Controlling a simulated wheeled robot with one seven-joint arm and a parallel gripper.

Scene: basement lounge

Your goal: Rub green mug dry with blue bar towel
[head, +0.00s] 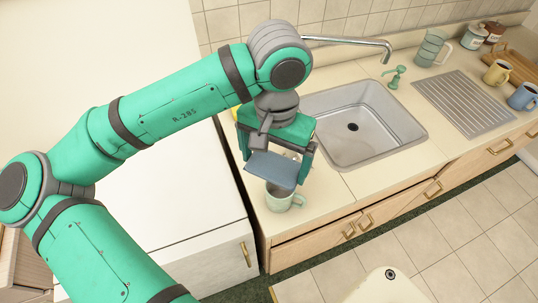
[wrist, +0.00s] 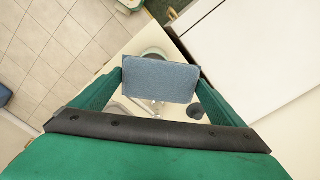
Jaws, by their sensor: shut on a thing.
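A blue bar towel (head: 272,168) is held between the fingers of my gripper (head: 277,172), which is shut on it. The towel looks like a flat folded pad; it fills the middle of the wrist view (wrist: 160,80). A pale green mug (head: 279,199) stands upright on the counter near its front edge, just below the towel, with its handle to the right. The towel covers part of its top in the head view, and I cannot tell whether they touch. In the wrist view, a round rim, probably the mug's (wrist: 153,51), shows partly behind the towel.
The sink (head: 400,137) lies right of my gripper, under a long faucet (head: 345,41). A green soap pump (head: 396,76), ridged drainboard (head: 462,103), yellow mug (head: 496,73) and blue mug (head: 523,97) are farther right. A white cabinet (head: 190,195) stands left of the counter.

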